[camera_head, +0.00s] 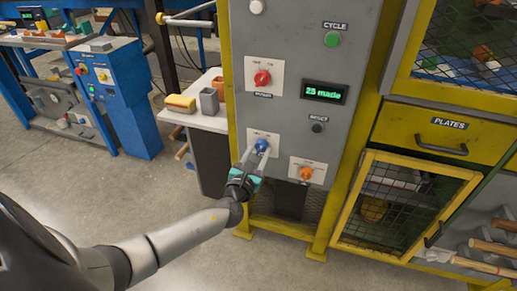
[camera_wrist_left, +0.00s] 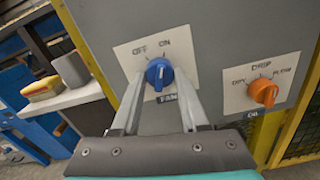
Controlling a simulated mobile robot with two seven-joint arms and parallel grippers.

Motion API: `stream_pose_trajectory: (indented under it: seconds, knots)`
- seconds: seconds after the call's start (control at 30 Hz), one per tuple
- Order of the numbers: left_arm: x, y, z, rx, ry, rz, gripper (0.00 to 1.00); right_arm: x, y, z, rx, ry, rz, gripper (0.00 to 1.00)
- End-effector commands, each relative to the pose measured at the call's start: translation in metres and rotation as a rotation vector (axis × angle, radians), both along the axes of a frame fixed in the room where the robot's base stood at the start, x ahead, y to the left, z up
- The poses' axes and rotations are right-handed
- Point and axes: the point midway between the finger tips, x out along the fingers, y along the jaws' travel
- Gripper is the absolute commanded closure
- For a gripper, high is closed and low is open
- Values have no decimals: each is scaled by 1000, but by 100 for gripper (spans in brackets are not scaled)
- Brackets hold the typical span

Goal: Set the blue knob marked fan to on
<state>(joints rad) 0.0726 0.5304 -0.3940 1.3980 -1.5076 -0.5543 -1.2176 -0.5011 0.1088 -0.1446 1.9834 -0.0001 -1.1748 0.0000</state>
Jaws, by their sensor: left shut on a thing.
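The blue knob (camera_head: 262,145) sits on a white plate on the grey machine panel. In the left wrist view the blue knob (camera_wrist_left: 159,72) has OFF printed at its upper left, ON at its upper right and FAN below. I cannot tell surely which mark its pointer meets. My left gripper (camera_head: 257,153) reaches the panel from the lower left and is shut on the knob. Its two pale fingers (camera_wrist_left: 158,95) stand on either side of the knob and partly cover the plate. My right gripper is in neither view.
An orange knob (camera_head: 305,174) marked DRIP is just right of the blue one. A red knob (camera_head: 262,78), a green CYCLE button (camera_head: 332,39), a dark RESET button (camera_head: 317,128) and a lit display (camera_head: 324,91) are above. A shelf (camera_head: 196,120) with a yellow sponge-like block stands left.

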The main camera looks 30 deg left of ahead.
Motion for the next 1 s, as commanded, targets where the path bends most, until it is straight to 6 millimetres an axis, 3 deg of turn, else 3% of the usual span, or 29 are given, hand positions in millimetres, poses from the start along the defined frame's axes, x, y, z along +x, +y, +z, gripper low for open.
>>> stream_pose_trajectory:
  seconds: [0.3,0.8,0.83,1.0]
  knots:
    - [0,0,0,105,26,0,100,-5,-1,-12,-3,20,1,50]
    - [0,0,-1,123,31,0,100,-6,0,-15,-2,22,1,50]
    - [0,0,-1,123,31,0,54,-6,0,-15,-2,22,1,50]
    - [0,0,-1,122,30,0,35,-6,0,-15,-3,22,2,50]
